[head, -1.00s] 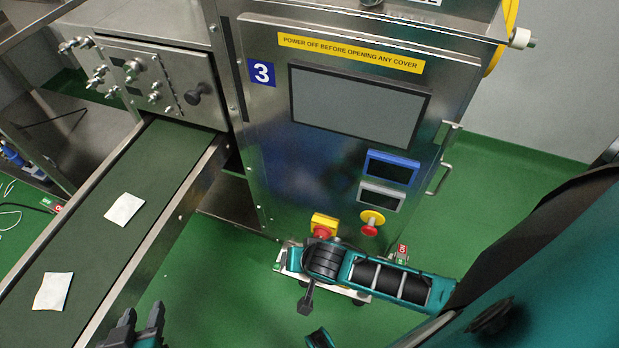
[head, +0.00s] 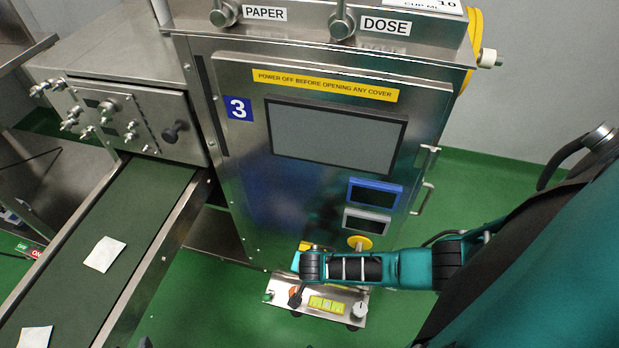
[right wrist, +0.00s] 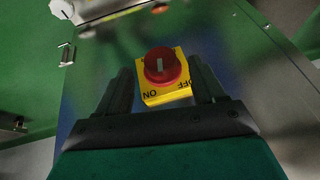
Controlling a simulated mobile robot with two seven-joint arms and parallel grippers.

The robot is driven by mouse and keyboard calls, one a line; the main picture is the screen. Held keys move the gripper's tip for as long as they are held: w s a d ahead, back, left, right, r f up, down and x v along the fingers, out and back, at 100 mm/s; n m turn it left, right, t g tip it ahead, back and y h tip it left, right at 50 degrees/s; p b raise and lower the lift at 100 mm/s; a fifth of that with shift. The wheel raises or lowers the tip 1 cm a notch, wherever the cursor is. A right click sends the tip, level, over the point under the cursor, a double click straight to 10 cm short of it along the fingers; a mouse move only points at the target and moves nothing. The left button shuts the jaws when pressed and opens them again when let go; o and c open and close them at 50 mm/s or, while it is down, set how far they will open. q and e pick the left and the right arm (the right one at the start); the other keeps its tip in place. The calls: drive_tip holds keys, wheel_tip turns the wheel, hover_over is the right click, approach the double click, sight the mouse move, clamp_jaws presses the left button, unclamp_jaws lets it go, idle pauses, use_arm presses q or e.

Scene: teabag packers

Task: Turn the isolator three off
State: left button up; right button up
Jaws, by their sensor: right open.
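The isolator, a yellow box with a round red knob (right wrist: 161,66), shows in the right wrist view. "ON" is printed at its lower edge and "OFF" at its right, both upside down. The knob's pale mark stands about vertical in the picture. My right gripper (right wrist: 162,82) is open, one finger on each side of the isolator; I cannot tell whether they touch it. In the head view my right wrist hides most of the isolator, low on the cabinet door (head: 240,175) with the blue 3 label (head: 238,108). Only a dark tip of my left gripper (head: 146,342) shows at the bottom edge.
A yellow-based button (head: 360,242) sits just right of the isolator on the door. A small control panel (head: 338,312) stands below. A conveyor (head: 140,210) with white teabags (head: 104,254) runs at the left. Door handles (head: 424,178) stick out at the right. Green floor is open in front.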

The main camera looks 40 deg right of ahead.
use_arm(q)
drive_tip(key=shift+w+d+b, duration=0.45)
drive_tip(key=shift+w+b, duration=0.05)
drive_tip(key=shift+b, duration=0.05)
use_arm(e)
drive_tip(key=x, duration=0.2)
drive_tip(key=shift+w+f, duration=0.15)
drive_tip(key=shift+f, duration=0.2)
drive_tip(key=shift+c, duration=0.2)
drive_tip(key=c, duration=1)
use_arm(q)
drive_tip(key=shift+s+f, duration=0.2)
